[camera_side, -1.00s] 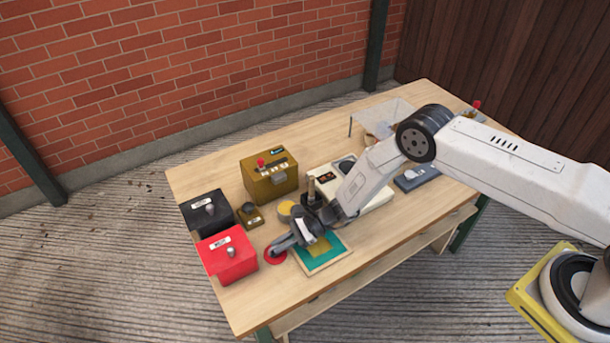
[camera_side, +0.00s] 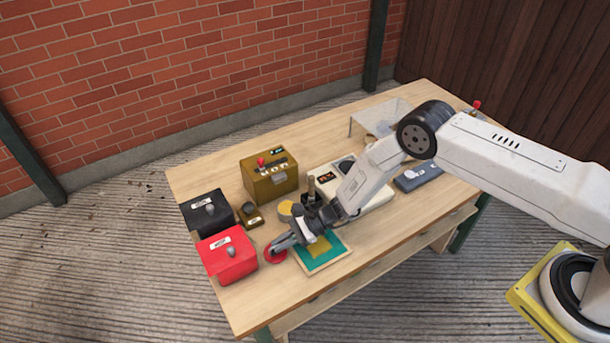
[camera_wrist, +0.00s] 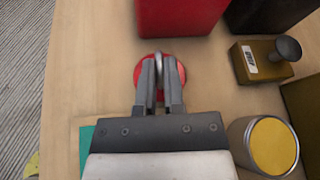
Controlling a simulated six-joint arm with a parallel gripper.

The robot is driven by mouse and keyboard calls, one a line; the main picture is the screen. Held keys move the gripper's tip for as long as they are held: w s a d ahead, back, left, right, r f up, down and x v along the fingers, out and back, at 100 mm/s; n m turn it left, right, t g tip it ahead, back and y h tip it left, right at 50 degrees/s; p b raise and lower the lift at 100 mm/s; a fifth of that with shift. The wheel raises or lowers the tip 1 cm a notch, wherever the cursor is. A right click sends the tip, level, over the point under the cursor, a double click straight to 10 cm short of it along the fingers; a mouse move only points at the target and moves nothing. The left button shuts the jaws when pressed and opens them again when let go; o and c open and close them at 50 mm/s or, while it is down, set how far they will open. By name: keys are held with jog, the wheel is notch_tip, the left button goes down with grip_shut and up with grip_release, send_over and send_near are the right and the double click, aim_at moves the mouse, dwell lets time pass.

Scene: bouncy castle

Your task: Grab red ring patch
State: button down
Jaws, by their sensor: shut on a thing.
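The red ring patch (camera_side: 276,257) is a flat red disc on the wooden table, in front of the red box. In the wrist view the red patch (camera_wrist: 178,68) shows around and beyond the fingertips, with a pale upright ring or loop (camera_wrist: 159,64) at its middle. My gripper (camera_side: 272,250) reaches down to the patch from the right in the side view. In the wrist view my gripper (camera_wrist: 160,68) is shut on the loop, with one finger on each side. The fingers cover part of the patch, and I cannot tell whether it is clear of the table.
The red box (camera_side: 229,257) stands close beside the patch, with a black box (camera_side: 205,213) behind it. A teal framed panel (camera_side: 321,254) lies under my wrist. A yellow-topped can (camera_wrist: 270,146) and a small brown block with a knob (camera_wrist: 260,62) are nearby.

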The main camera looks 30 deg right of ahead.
jog(key=shift+w+r, duration=0.1)
jog(key=shift+r, duration=0.7)
jog(key=s+d+r, duration=0.2)
jog(key=s+r, duration=0.3)
jog(key=s, duration=0.1)
jog(key=s+d+r, duration=0.3)
jog(key=s+r, duration=0.2)
jog(key=s, duration=0.2)
jog(key=shift+d+r, duration=0.3)
jog(key=shift+r, duration=0.1)
